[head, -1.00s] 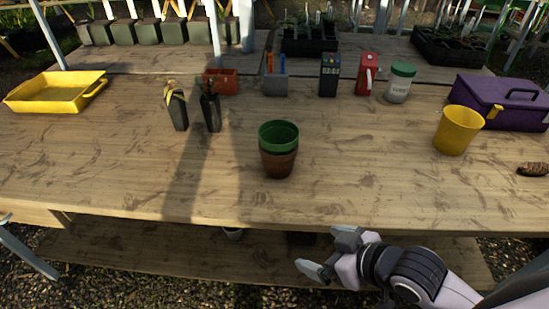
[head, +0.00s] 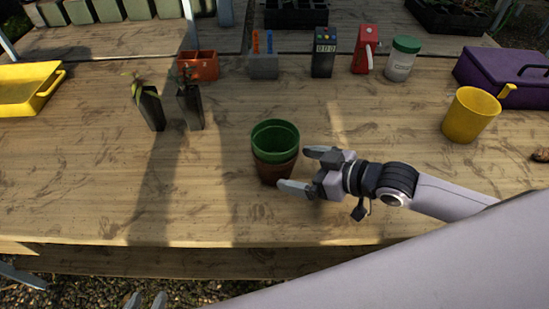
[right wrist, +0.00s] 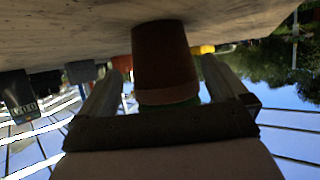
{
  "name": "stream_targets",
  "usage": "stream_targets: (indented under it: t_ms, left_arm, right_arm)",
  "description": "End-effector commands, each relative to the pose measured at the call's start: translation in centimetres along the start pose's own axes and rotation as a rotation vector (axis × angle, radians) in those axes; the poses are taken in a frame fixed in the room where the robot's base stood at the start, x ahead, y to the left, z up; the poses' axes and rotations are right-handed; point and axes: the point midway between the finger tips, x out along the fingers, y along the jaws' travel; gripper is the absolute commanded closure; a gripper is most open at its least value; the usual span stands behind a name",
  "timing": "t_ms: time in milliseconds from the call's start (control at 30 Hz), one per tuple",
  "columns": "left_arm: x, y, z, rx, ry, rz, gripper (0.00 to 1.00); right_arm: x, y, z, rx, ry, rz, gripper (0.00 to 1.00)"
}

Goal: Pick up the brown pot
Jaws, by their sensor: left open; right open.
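The brown pot (head: 273,172) stands upright on the wooden table, with a green pot (head: 275,140) sitting in its top. My right gripper (head: 304,170) is open just to the right of the brown pot, its fingers pointing at it. In the right wrist view, which is upside down, the brown pot (right wrist: 165,60) shows between the two spread fingers (right wrist: 162,92); I cannot tell whether they touch it. A bit of green shows past its rim. My left gripper (head: 147,301) is open and empty at the bottom edge of the head view, in front of the table.
Two dark plant pots (head: 150,108) stand to the left, near a yellow tray (head: 28,92). A yellow pot (head: 468,115) and a purple box (head: 500,75) are at the right. An orange container (head: 197,66) and a white jar (head: 400,62) stand behind. The table around the brown pot is clear.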

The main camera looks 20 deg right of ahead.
Motion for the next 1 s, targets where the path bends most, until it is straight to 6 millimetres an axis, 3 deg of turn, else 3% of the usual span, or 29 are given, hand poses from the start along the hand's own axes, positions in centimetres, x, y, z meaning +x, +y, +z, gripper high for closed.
stream_targets:
  t_ms: [333, 667, 800, 1000]
  left_arm:
    - [-0.2, 0.0, -0.3, -0.001, 0.0, 0.0, 0.53]
    - [-0.1, -0.1, -0.5, 0.0, 0.005, -0.001, 0.53]
    - [-0.1, -0.1, -0.5, 0.0, 0.005, -0.001, 0.53]
    - [-0.1, -0.1, -0.5, 0.0, 0.006, -0.001, 0.53]
  right_arm:
    - [4.2, -0.1, -0.5, 0.001, 0.002, 0.001, 0.0]
    - [4.9, -0.1, -0.4, -0.001, 0.0, 0.001, 0.0]
    - [4.8, -0.1, -0.4, -0.001, 0.0, 0.001, 0.38]
    - [4.8, -0.1, -0.4, -0.001, 0.001, 0.001, 0.38]
